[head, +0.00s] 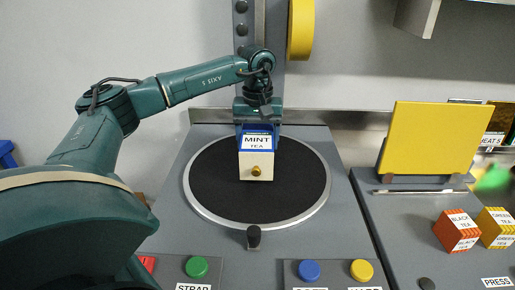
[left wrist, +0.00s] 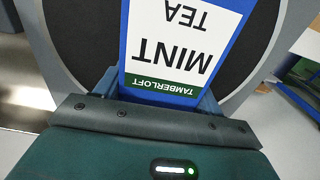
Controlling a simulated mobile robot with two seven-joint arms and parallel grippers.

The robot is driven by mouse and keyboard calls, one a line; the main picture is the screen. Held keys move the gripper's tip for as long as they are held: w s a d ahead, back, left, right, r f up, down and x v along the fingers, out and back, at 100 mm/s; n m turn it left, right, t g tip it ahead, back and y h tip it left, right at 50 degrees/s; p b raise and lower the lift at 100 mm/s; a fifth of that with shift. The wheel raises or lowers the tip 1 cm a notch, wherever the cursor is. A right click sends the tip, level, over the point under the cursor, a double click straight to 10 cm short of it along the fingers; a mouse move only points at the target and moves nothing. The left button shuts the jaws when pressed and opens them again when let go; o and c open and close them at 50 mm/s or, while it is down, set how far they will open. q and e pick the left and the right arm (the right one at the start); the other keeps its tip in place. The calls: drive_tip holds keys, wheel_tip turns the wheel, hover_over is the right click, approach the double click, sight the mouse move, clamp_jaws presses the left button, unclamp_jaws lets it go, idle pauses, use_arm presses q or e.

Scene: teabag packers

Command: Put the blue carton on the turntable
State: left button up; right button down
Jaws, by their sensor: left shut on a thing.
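The blue carton (head: 240,136) has a white label reading MINT TEA. A cream face with a brass knob (head: 256,170) shows just below the label. My left gripper (head: 259,124) is shut on the carton from its far side. The carton is over the turntable (head: 213,178), a black disc with a silver rim; whether it touches the disc cannot be told. In the left wrist view the carton (left wrist: 185,45) sits between the fingers (left wrist: 160,95), with the disc behind it. My right gripper is not in view.
Coloured buttons (head: 309,270) line the front edge, with a dark knob (head: 253,237) at the turntable's front rim. At right stand a yellow panel (head: 430,138), a red tea box (head: 457,231) and an orange one (head: 497,228). The disc around the carton is bare.

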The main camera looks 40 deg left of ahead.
use_arm(q)
wheel_tip(320, 180, down, 3)
drive_tip(key=shift+r, duration=0.1)
drive_tip(key=shift+f, duration=0.25)
drive_tip(key=o, duration=1)
drive_tip(key=shift+o, duration=0.2)
drive_tip(key=shift+r, duration=0.1)
drive_tip(key=shift+r, duration=0.2)
wheel_tip(320, 180, up, 12)
drive_tip(key=shift+f, duration=0.1)
